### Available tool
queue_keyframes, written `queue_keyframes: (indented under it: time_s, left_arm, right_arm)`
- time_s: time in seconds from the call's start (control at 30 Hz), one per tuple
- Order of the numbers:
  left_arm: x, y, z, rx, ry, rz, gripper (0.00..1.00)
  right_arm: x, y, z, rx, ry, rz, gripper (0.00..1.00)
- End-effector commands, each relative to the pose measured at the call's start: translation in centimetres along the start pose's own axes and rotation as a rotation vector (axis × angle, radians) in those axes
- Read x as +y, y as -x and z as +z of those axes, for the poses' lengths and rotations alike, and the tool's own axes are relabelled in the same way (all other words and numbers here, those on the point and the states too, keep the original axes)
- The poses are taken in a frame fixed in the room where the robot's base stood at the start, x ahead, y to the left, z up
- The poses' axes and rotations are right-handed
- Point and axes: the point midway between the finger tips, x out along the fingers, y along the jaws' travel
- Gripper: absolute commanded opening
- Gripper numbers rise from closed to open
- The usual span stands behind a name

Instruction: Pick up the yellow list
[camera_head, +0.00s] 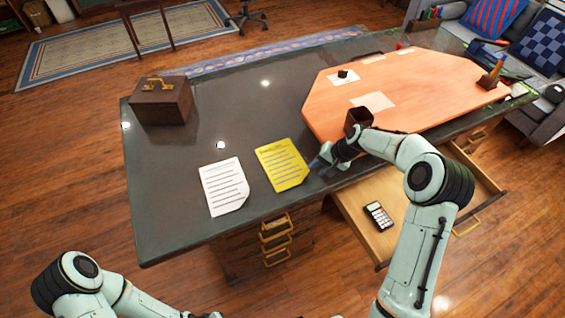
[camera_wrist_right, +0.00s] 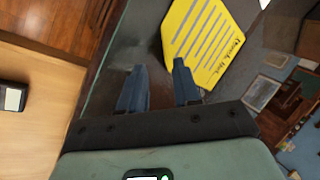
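The yellow list (camera_head: 282,165) lies flat on the dark desk top, right of a white list (camera_head: 224,187). The yellow list also shows in the right wrist view (camera_wrist_right: 203,42), ahead of the fingers and a little to the right. My right gripper (camera_head: 316,164) is just off the right edge of the yellow list in the head view. In the wrist view its two blue fingers (camera_wrist_right: 158,66) are apart with nothing held between them. My left arm (camera_head: 88,283) is at the bottom left, and its gripper is mostly cut off by the frame edge.
A brown box (camera_head: 161,101) with a gold handle stands on the desk's left. An orange board (camera_head: 425,95) covers the right side, with a dark cup (camera_head: 358,119) near my right wrist. An open drawer (camera_head: 352,214) holds a calculator (camera_head: 378,215).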

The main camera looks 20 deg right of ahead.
Motion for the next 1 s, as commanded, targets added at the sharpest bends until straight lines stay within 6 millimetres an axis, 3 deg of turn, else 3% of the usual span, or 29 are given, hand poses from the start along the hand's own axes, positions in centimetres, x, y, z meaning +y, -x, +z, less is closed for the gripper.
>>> queue_keyframes:
  time_s: [0.4,0.7,0.73,0.8,0.83,1.0]
  left_arm:
    - [0.8,1.5,-0.9,0.013,-0.004,0.004,0.43]
    - [0.8,1.4,-0.9,0.013,-0.004,0.004,0.43]
    - [0.8,1.4,-0.9,0.013,-0.004,0.004,0.43]
    - [0.8,1.4,-0.9,0.013,-0.004,0.004,0.43]
    - [0.8,1.4,-0.9,0.013,-0.004,0.004,0.43]
    - [0.8,1.4,-0.9,0.013,-0.004,0.004,0.43]
  right_arm:
    - [-0.8,-4.8,-0.2,0.0,0.001,0.0,0.32]
    - [-0.6,-5.5,-0.2,0.001,0.0,0.001,0.32]
    - [-0.6,-5.5,-0.2,0.001,0.0,0.001,0.29]
    - [-0.6,-5.5,-0.2,0.001,0.0,0.001,0.06]
    - [-0.6,-5.5,-0.2,0.001,0.0,0.001,0.0]
    - [-0.6,-5.5,-0.2,0.001,0.0,0.001,0.0]
